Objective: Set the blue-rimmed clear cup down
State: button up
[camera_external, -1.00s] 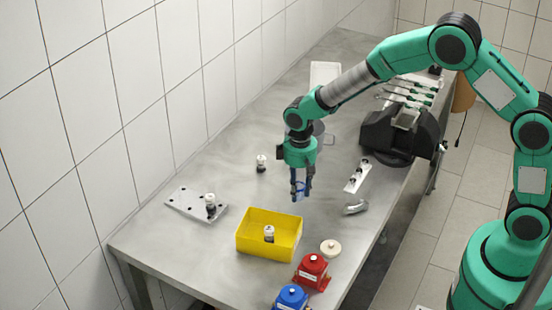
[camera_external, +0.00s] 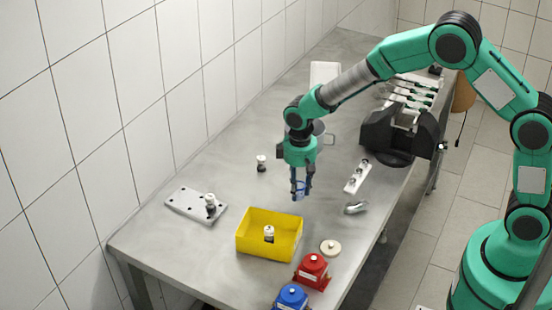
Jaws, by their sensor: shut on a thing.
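The blue-rimmed clear cup (camera_external: 299,187) is small and sits between the fingers of my gripper (camera_external: 301,188). My gripper points straight down and is shut on the cup. The cup is over the grey table (camera_external: 200,155), behind the back right corner of the yellow bin. I cannot tell whether the cup's bottom touches the table. The fingers hide part of the cup.
A yellow bin (camera_external: 257,252) holding a small white-capped bottle (camera_external: 269,233) stands just in front. A white strip (camera_external: 357,176) and a black vise (camera_external: 390,133) stand right.

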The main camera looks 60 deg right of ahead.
aim_at(299, 183)
notch_tip(299, 183, up, 12)
jog(key=w+d+n, duration=0.2)
jog(key=w+d, duration=0.1)
jog(key=d, duration=1.6)
jog(key=w+d+n, duration=0.2)
jog(key=d, duration=1.8)
jog(key=shift+n, duration=0.3)
notch_tip(299, 183, down, 5)
jog(key=shift+f, duration=0.1)
jog(key=shift+f+b, duration=0.75)
jog(key=shift+f, duration=2.3)
jog(key=shift+f+b, duration=0.3)
jog(key=shift+f, duration=1.55)
